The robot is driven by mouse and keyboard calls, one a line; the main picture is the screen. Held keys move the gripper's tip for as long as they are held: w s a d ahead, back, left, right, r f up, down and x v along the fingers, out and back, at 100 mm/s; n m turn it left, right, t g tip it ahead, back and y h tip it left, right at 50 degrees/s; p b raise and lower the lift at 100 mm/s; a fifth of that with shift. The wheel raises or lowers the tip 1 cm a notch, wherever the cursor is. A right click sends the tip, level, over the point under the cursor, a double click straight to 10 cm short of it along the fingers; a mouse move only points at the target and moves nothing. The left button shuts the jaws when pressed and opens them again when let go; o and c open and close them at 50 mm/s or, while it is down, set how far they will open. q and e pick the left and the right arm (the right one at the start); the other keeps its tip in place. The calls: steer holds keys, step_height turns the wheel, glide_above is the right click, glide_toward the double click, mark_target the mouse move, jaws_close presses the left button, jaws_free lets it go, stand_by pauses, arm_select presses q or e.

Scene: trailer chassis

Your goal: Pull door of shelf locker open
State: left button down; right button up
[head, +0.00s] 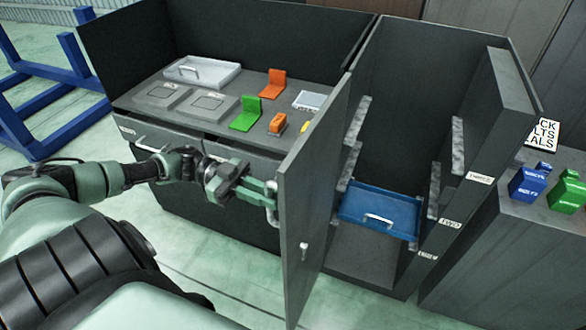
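The grey locker door (312,215) stands swung open toward me, its edge facing the front and the locker (400,60) open behind it. A small light fitting (304,248) shows low on the door. My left gripper (268,194) is at the door's left face, its green fingers close against it near mid-height. The contact point is partly hidden, so I cannot tell whether the fingers are closed on a handle. My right gripper is not in view.
A blue drawer tray (380,213) sits low inside the locker between rail brackets. A workbench (150,100) with green and orange parts is left of the door. Blue and green bins (527,185) stand on a cabinet at right. A blue frame (45,85) is far left.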

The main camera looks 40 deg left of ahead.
arm_select(q)
steer(key=shift+w+v, duration=0.15)
steer(key=shift+v, duration=0.55)
steer(key=shift+w+v, duration=0.15)
steer(key=shift+v, duration=0.5)
steer(key=c, duration=1.4)
jaws_free()
steer(key=shift+a+f, duration=0.1)
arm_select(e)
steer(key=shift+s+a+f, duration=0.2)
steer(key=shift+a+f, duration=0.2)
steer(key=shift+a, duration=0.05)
arm_select(q)
steer(key=shift+a, duration=0.1)
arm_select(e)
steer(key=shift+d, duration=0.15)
arm_select(q)
steer(key=b+v, duration=0.3)
steer(key=v, duration=0.4)
steer(key=shift+a, duration=0.3)
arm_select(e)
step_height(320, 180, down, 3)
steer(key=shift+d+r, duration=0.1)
arm_select(q)
steer(key=shift+s, duration=0.1)
